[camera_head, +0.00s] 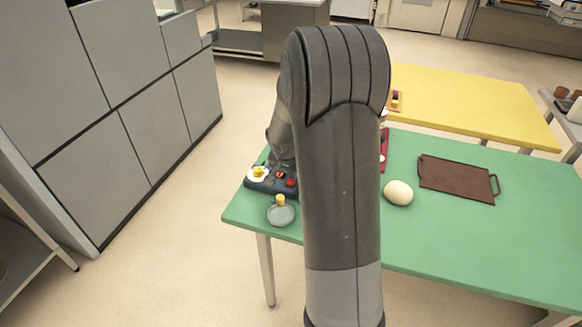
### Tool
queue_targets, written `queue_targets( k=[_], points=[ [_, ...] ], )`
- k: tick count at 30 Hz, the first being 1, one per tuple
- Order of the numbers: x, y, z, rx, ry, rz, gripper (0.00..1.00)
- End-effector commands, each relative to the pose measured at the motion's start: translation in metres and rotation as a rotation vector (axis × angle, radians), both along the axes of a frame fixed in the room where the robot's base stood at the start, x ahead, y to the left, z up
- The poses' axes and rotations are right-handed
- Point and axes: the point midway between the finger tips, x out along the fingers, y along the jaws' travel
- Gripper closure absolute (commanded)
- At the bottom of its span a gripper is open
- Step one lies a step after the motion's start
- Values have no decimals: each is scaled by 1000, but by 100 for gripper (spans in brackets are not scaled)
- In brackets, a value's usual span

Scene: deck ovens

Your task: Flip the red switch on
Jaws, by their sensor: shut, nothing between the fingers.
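A dark control box (256,184) sits at the left end of the green table (450,245). On it, from left to right, are a yellow knob on a white round base (258,172), a small red part with dark markings (280,174) that looks like the red switch, and a red button-like piece (291,182). Whether the switch is on or off is too small to tell. My gripper (281,162) is just above and behind the red part, pointing down, with its fingers shut and empty. I cannot tell whether it touches. My arm hides the box's right side.
A glass dish with a yellow knob (281,212) stands in front of the box. A pale egg-shaped object (398,193) and a brown tray (455,180) lie right of my arm. A red object (384,150) is partly hidden. A yellow table (470,100) stands behind.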

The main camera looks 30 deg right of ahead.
Motion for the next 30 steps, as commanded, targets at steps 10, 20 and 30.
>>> queue_targets(
  k=[10, 20, 30],
  points=[
    [1, -1, -4, 0, -1, 0, 100],
    [3, -4, -8, 27, 34, -3, 100],
    [-1, 0, -8, 26, 36, -1, 100]
  ],
)
